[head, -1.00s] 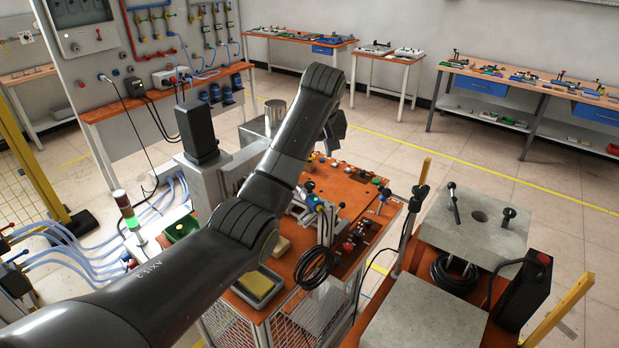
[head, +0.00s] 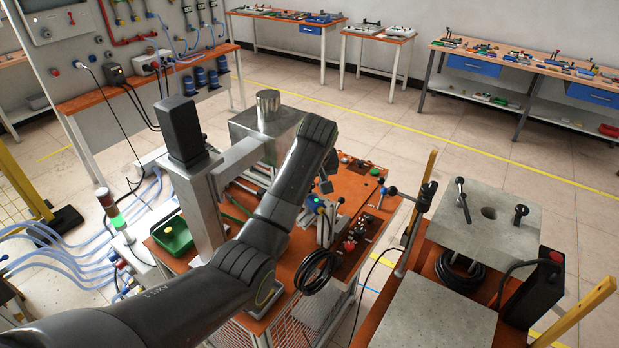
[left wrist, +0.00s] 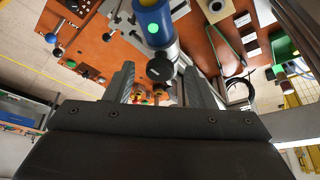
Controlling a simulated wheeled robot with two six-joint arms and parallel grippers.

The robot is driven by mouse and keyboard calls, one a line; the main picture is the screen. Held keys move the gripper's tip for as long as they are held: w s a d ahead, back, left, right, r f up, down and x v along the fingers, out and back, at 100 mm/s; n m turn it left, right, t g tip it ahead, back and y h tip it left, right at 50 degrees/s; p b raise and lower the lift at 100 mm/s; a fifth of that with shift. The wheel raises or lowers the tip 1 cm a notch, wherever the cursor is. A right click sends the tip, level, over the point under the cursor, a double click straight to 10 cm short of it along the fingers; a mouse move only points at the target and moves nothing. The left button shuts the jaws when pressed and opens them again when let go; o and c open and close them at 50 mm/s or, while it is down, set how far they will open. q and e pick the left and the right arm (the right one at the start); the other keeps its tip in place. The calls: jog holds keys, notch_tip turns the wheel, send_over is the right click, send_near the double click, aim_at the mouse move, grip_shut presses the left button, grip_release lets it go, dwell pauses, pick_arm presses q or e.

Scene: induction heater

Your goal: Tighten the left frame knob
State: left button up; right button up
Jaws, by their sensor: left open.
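My left gripper (left wrist: 160,72) is open, with its two grey fingers apart in the left wrist view. A dark round knob (left wrist: 160,67) shows in the gap between the fingers, at the end of a blue and silver cylinder (left wrist: 153,25). I cannot tell whether it is the left frame knob. No finger visibly touches it. In the head view, my left arm reaches over the orange workbench (head: 363,178), and the part of the gripper (head: 325,184) that shows is near a blue fitting with a green top (head: 315,204). My arm hides part of the frame. My right gripper is not in view.
A grey metal column (head: 196,205) with a dark box on top stands left of my arm. A green bin (head: 170,234) is beside it. A coiled black cable (head: 316,272) hangs at the bench front. A cart with concrete slabs (head: 484,222) stands to the right.

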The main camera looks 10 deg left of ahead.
pick_arm(q)
jog(key=shift+s, duration=0.1)
jog(key=shift+d+r, duration=0.1)
jog(key=shift+c, duration=1.1)
jog(key=c, duration=0.8)
jog(key=shift+o, duration=0.2)
